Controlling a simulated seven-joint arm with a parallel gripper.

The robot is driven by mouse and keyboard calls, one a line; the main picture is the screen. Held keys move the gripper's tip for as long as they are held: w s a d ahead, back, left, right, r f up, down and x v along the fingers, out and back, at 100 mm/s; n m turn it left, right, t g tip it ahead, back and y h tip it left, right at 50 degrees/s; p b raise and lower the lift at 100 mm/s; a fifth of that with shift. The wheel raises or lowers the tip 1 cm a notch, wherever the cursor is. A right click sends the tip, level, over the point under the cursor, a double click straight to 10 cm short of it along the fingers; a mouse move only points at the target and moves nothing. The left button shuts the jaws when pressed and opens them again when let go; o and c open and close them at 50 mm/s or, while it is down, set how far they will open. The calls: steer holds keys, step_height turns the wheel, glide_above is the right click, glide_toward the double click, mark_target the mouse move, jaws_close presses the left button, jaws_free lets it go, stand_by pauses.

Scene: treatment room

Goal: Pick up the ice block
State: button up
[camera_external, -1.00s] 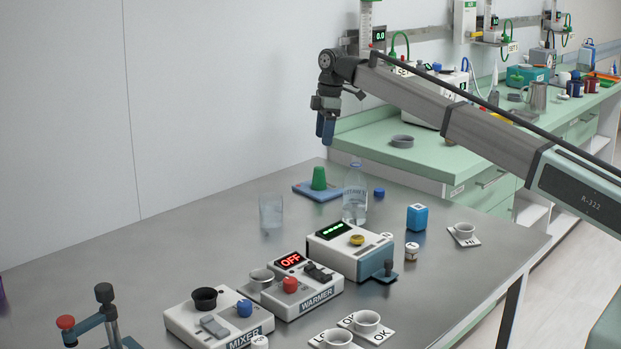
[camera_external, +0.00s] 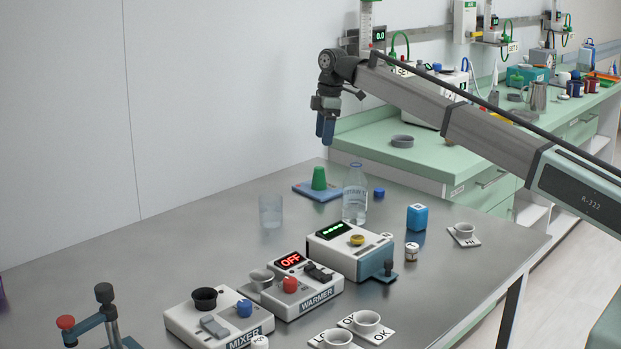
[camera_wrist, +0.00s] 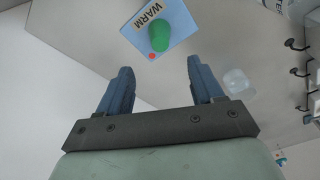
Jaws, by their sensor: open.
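A blue cube (camera_external: 417,217) with pale label patches stands on the right part of the steel table in the external view. It is the thing that best fits the ice block, but I cannot read its labels. I do not see it in the wrist view. My gripper (camera_external: 326,138) hangs high above the back of the table, well apart from the cube, to its left and above it in the picture. In the wrist view my gripper (camera_wrist: 157,82) has its two blue fingers wide apart with nothing between them.
A clear glass (camera_external: 270,211) and a bottle (camera_external: 355,196) stand nearby. The warmer (camera_external: 302,287), a device with a green display (camera_external: 350,248) and a small labelled jar (camera_external: 412,251) lie nearer the front.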

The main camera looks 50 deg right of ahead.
steer(key=shift+o, duration=0.9)
steer(key=r+n+h, duration=0.1)
steer(key=n, duration=0.3)
glide_above(418, 207)
steer(key=shift+g, duration=0.4)
steer(key=f, duration=0.8)
steer(key=shift+s+d+f, duration=0.1)
steer(key=shift+s+d, duration=0.05)
steer(key=shift+d, duration=0.1)
steer(key=shift+a+f, duration=0.2)
steer(key=shift+f, duration=2.6)
